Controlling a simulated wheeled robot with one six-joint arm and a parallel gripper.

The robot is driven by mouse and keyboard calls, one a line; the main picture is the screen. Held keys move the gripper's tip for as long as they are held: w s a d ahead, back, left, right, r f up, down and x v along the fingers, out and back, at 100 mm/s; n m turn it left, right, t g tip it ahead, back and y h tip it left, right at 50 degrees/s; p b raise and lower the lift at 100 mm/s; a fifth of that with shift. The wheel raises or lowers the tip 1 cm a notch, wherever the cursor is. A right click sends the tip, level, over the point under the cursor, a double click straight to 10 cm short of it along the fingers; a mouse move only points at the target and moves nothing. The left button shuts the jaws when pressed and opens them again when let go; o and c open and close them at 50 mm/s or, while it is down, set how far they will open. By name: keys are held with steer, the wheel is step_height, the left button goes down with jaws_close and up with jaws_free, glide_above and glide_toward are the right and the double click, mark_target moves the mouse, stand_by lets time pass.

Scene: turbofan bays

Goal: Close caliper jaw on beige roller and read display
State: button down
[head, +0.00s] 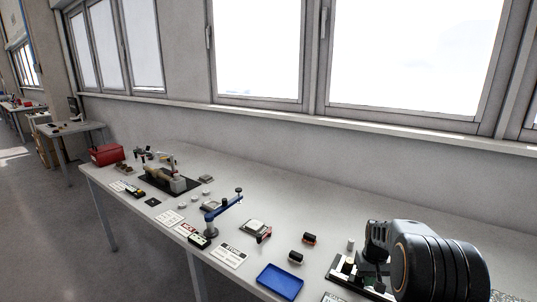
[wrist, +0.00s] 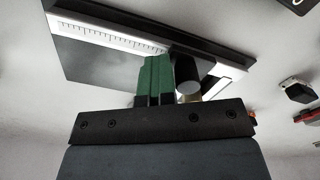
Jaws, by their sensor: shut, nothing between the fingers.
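The caliper (wrist: 110,37) lies across the top of the wrist view, with a white ruled scale and a dark plate. In the head view its dark and white base (head: 345,270) is partly hidden by my arm. My gripper (wrist: 153,75) has its green fingers together with nothing between them, over the caliper. A black cylinder with a grey end (wrist: 187,75) stands right beside the fingers; I cannot tell whether they touch. A small tan patch (wrist: 214,88) behind it may be the beige roller, mostly hidden. No display reading can be made out.
A blue tray (head: 280,281) lies at the bench's front edge. Small dark cylinders (head: 296,257) and a blue clamp-like stand (head: 225,203) are left of the caliper. A pale small cylinder (head: 350,244) stands behind it. The wall and windows bound the back.

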steer(key=shift+s+d, duration=0.1)
steer(key=shift+d, duration=0.05)
stand_by(0.3)
steer(key=shift+s+d, duration=0.2)
steer(key=shift+d, duration=0.1)
step_height(320, 180, up, 7)
steer(key=p, duration=0.5)
stand_by(0.5)
steer(key=s+a+r+t, duration=0.2)
steer(key=s+a+r, duration=0.4)
steer(key=s, duration=0.4)
steer(key=s+a+r+t, duration=0.2)
steer(key=s+a+r, duration=0.4)
steer(key=s+a, duration=0.3)
steer(key=shift+s+a+r+n, duration=0.15)
steer(key=shift+s+a+n, duration=0.2)
steer(key=shift+s, duration=0.45)
